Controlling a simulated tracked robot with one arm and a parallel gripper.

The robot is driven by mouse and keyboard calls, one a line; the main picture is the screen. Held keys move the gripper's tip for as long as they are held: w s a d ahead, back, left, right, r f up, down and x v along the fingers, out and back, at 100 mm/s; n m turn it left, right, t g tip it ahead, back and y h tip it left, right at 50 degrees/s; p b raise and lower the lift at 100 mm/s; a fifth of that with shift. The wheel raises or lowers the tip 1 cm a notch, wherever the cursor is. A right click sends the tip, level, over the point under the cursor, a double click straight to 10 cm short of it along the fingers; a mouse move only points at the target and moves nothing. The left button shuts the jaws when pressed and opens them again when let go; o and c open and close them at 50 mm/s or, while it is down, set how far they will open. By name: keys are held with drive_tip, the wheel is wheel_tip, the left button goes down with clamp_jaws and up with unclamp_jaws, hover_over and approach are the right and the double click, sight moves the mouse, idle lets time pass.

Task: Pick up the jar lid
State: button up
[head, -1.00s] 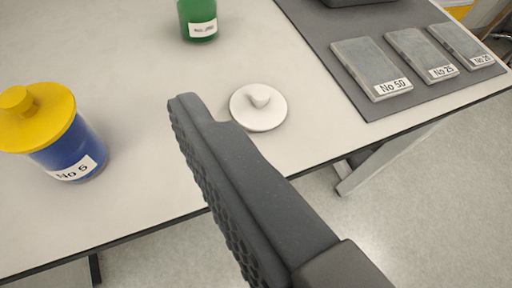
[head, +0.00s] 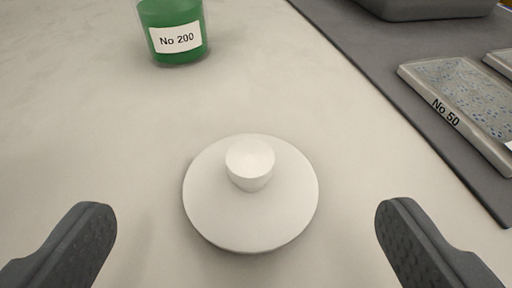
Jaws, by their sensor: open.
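The jar lid (head: 215,205) is a white disc with a small round knob on top. It lies flat on the pale table, knob up, in the middle of the view. My gripper (head: 246,232) is open and empty. One finger shows at the lower left and the other at the lower right, with the lid centred between them and a gap on each side. The fingertips appear a little nearer to the camera than the lid. Their height above the table is hard to tell.
A green jar (head: 173,30) labelled No 200 stands behind the lid, at the upper left. A dark grey mat (head: 362,58) runs along the right, with a tray (head: 465,105) labelled No 50 and a grey container (head: 430,8) on it. The table around the lid is clear.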

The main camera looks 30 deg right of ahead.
sight(253, 185)
drive_tip(key=x, duration=0.1)
drive_tip(key=b+x, duration=0.1)
drive_tip(key=x, duration=0.3)
drive_tip(key=shift+s+d+f+b, duration=0.15)
drive_tip(key=shift+s+f+b, duration=0.1)
drive_tip(key=shift+f+b, duration=0.1)
drive_tip(key=shift+w+d+f, duration=0.15)
drive_tip(key=shift+w+d, duration=0.1)
drive_tip(key=shift+w, duration=0.35)
drive_tip(key=c, duration=1)
